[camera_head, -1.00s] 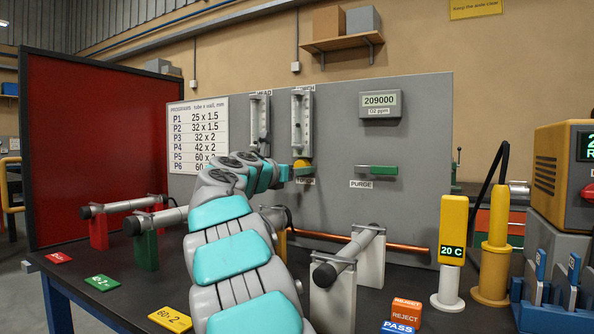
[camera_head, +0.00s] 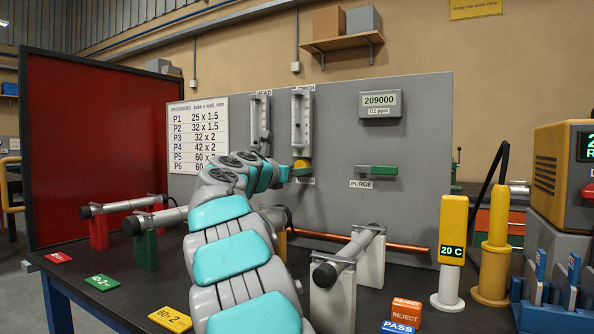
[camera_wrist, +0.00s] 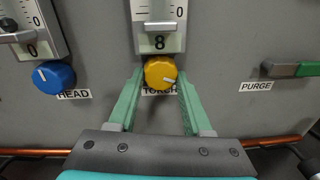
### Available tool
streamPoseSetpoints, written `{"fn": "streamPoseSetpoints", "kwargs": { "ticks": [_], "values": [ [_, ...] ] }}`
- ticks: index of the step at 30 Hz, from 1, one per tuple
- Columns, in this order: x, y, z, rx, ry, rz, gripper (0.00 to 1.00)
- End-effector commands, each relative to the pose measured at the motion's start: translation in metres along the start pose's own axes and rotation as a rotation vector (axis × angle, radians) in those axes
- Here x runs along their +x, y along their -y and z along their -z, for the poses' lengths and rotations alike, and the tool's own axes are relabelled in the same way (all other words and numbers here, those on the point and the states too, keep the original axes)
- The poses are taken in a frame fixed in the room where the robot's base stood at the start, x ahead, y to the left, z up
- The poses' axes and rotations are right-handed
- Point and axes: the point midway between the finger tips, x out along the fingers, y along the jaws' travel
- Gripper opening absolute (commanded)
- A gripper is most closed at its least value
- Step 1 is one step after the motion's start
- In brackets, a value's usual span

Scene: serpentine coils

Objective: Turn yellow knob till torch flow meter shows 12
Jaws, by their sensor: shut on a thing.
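The yellow knob (camera_wrist: 158,69) sits below the torch flow meter (camera_wrist: 160,24) on the grey panel. Its white mark points to the right and slightly down. My gripper (camera_wrist: 160,80) is shut on the knob, one green finger on each side. The small plate at the bottom of the torch meter reads 8 in the wrist view. In the head view the torch meter (camera_head: 302,122) stands above my gripper (camera_head: 299,170), and part of the yellow knob shows at my fingers. The TORCH label under the knob is partly hidden.
Left of it are the blue HEAD knob (camera_wrist: 54,77) and the head meter (camera_wrist: 30,22), whose plate reads 0. The green PURGE lever (camera_head: 377,170) is to the right. A copper pipe (camera_head: 408,247) runs low along the panel. An oxygen display (camera_head: 380,100) reads 209000.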

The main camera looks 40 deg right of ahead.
Motion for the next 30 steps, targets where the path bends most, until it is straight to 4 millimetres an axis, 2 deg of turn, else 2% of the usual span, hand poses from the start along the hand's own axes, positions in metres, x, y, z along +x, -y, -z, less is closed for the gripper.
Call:
{"fn": "streamPoseSetpoints", "kwargs": {
  "ticks": [18, 30],
  "values": [
    [0.0008, -0.0006, 0.0005, 0.386, -0.017, 0.003, 0.0],
    [0.0006, -0.001, 0.0008, 0.472, -0.021, 0.004, 0.0]
  ]
}}
